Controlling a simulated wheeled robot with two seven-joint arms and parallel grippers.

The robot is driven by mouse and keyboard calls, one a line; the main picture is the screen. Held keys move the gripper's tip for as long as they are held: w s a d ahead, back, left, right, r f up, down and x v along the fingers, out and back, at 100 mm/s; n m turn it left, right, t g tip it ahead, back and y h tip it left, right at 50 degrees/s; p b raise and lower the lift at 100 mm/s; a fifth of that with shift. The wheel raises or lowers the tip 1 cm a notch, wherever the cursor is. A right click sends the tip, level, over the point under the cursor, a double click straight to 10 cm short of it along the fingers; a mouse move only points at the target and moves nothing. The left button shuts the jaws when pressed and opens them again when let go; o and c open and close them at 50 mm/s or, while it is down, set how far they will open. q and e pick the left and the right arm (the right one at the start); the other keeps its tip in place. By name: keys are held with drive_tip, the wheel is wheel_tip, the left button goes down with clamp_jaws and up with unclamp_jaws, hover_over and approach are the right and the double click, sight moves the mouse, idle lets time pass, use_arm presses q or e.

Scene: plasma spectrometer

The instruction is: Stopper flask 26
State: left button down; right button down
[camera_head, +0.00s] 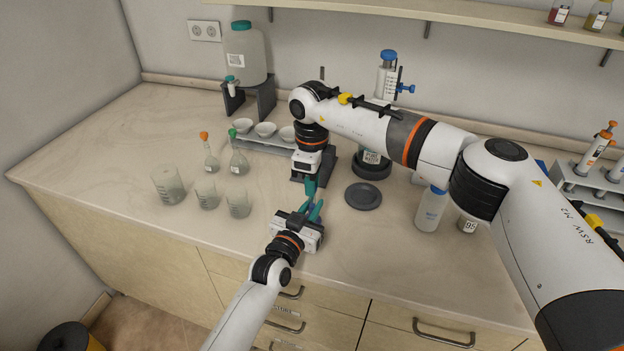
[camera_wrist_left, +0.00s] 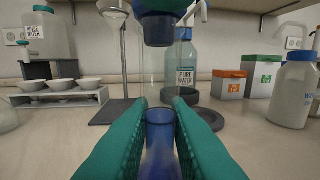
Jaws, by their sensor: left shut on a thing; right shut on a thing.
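My left gripper (camera_head: 314,211) reaches in from the lower left of the head view. In the left wrist view its teal fingers (camera_wrist_left: 160,128) are shut on a clear glass neck with blue in its lower part (camera_wrist_left: 161,150), which I take to be the flask. A blue stopper (camera_wrist_left: 156,30) with a dark stem is at the top of that neck; I cannot tell if it is seated. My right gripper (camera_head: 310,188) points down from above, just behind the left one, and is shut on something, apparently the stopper. The flask's body and number are hidden.
Two stoppered flasks, orange-topped (camera_head: 211,158) and green-topped (camera_head: 239,160), stand left, with several beakers (camera_head: 168,186) before them. Bowls on a rack (camera_head: 265,130) are behind. A dark round plate (camera_head: 363,196) and white bottle (camera_head: 431,210) stand right. The front counter is clear.

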use_arm(q)
drive_tip(key=shift+s+d+r, duration=0.1)
drive_tip(key=shift+r, duration=0.05)
use_arm(e)
drive_tip(key=shift+s+d+f, duration=0.1)
drive_tip(key=shift+f, duration=0.45)
drive_tip(key=c, duration=1.6)
unclamp_jaws()
use_arm(q)
drive_tip(key=shift+r, duration=0.1)
use_arm(e)
drive_tip(key=shift+s, duration=0.1)
use_arm(q)
drive_tip(key=shift+f, duration=0.2)
use_arm(e)
drive_tip(key=r, duration=0.3)
drive_tip(key=shift+w+r, duration=0.2)
drive_tip(key=shift+r, duration=0.15)
drive_tip(key=shift+s+r, duration=0.1)
drive_tip(key=shift+r, duration=0.25)
drive_tip(key=shift+c, duration=1.4)
drive_tip(key=shift+f, duration=0.15)
